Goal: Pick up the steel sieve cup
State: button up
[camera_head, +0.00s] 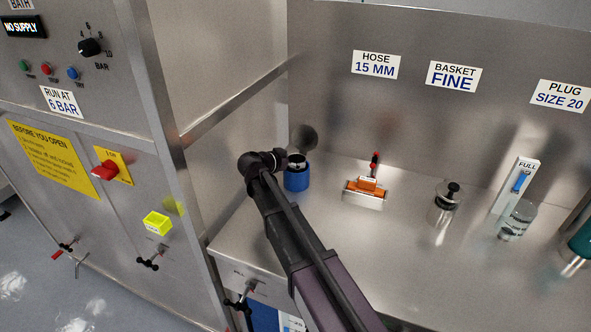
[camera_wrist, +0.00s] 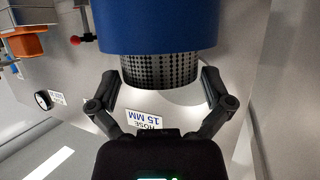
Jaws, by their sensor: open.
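The steel sieve cup (camera_wrist: 160,70) shows in the wrist view as a short band of perforated steel. It sticks out of a blue cylindrical holder (camera_wrist: 155,25). The wrist picture is upside down, so the cup is at the holder's top. My gripper (camera_wrist: 158,82) is open, with one finger on each side of the perforated band. Whether the fingers touch it is not clear. In the head view the blue holder (camera_head: 296,181) stands on the steel bench near the left wall; my dark wrist and gripper partly cover its top.
An orange item on a steel block (camera_head: 364,196) with a red-tipped part stands right of the holder. Further right are a steel pot with a black knob (camera_head: 443,206), a glass beaker (camera_head: 517,222) and a FULL gauge (camera_head: 520,180). A control cabinet (camera_head: 90,130) is at left.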

aim_at(302, 158)
jog(key=shift+b+x, duration=0.45)
jog(key=shift+x, duration=1.15)
jog(key=shift+r, duration=0.1)
jog(key=c, duration=1)
jog(key=shift+r, duration=0.15)
notch_tip(302, 158, up, 4)
jog(key=p, duration=0.4)
jog(key=s+a, duration=0.3)
jog(key=s, duration=0.4)
jog(key=s+a+p, duration=0.1)
jog(key=s+a, duration=0.2)
jog(key=s, duration=0.4)
jog(key=shift+s+r, duration=0.35)
jog(key=shift+s, duration=0.05)
jog(key=shift+a, duration=0.1)
